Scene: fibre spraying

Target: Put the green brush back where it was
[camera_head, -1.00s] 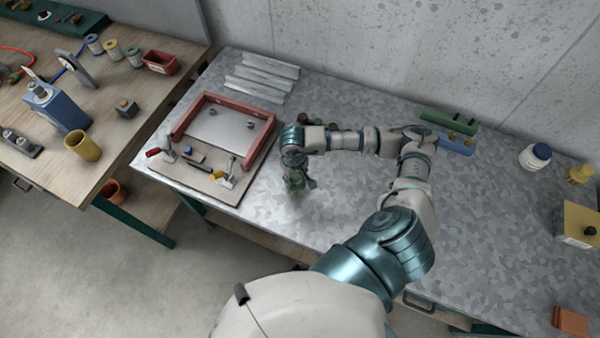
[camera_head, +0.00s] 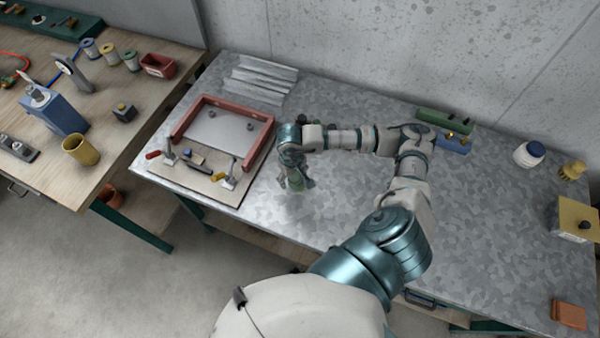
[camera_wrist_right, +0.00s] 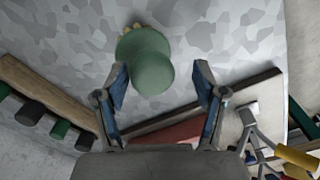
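The green brush (camera_wrist_right: 150,65) shows in the right wrist view as a rounded green body with a tuft of yellowish bristles at its far edge. In the head view only a small green patch of the brush (camera_head: 296,183) shows under my right gripper (camera_head: 297,182), over the metal table right of the fixture board. In the wrist view my right gripper (camera_wrist_right: 161,85) is open, its two blue-padded fingers on either side of the brush with gaps visible. I cannot tell whether the brush touches the table. My left gripper is not in view.
A board with a red frame (camera_head: 180,122) and clamps lies left of the gripper. Metal strips (camera_head: 262,80) lie behind it. Green and blue blocks (camera_head: 445,120), a white jar (camera_head: 529,154) and a yellow brush-like item (camera_head: 572,171) stand right. The table front centre is clear.

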